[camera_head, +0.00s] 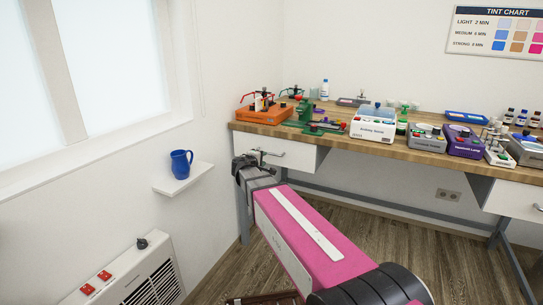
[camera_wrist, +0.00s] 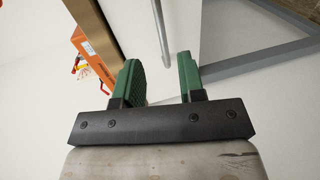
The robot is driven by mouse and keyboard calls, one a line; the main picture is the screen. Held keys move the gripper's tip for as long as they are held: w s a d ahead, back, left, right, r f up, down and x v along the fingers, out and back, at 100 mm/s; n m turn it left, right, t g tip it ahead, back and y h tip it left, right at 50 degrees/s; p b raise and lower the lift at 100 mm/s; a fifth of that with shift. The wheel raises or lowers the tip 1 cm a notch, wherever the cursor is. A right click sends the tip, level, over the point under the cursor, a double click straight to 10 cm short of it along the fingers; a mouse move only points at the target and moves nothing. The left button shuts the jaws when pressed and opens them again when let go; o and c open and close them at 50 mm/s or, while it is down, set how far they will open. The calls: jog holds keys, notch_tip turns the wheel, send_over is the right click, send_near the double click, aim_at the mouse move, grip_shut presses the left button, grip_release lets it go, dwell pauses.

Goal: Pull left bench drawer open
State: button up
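The left bench drawer (camera_head: 297,155) has a white front under the left end of the wooden bench top, and it looks closed. Its metal bar handle (camera_head: 270,152) shows on the front. In the wrist view, a pale grey bar that looks like this handle (camera_wrist: 160,25) runs down from the top edge towards the gap between my fingers. My gripper (camera_wrist: 158,72) has two green fingers standing apart with no object clamped between them. In the head view my gripper (camera_head: 243,163) is at the drawer's left part, close to the handle. I cannot tell whether it touches.
The wooden bench top (camera_head: 335,138) carries an orange device (camera_head: 264,115), a green device and several boxes. A blue mug (camera_head: 181,163) stands on a small wall shelf (camera_head: 188,180) to the left. A heater (camera_head: 130,278) is at lower left. A right drawer (camera_head: 515,200) is at far right.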

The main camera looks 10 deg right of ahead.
aim_at(271, 154)
jog(key=x, duration=1)
jog(key=shift+w, duration=0.25)
grip_shut()
